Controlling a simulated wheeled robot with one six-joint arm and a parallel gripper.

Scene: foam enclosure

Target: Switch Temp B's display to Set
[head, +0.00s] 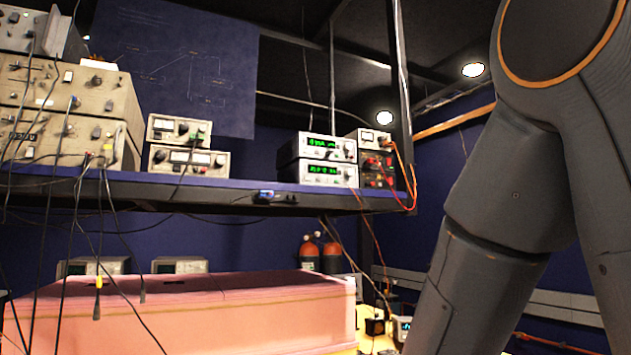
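Two stacked white instruments with green digital displays stand on the shelf right of centre in the head view. The upper one (320,148) and the lower one (325,173) each have a lit green readout and small controls on the front panel. Their labels are too small to read, so I cannot tell which is Temp B or whether a display is in Set. My arm's thick dark links fill the right side of the view. My gripper is out of the frame.
The dark shelf (240,200) also bears beige instruments (55,110), smaller meter boxes (188,160) and a dark unit (376,170) with red and orange cables. A pink foam block (180,310) lies below. Loose cables hang at the left. Two red-topped cylinders (309,255) stand behind.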

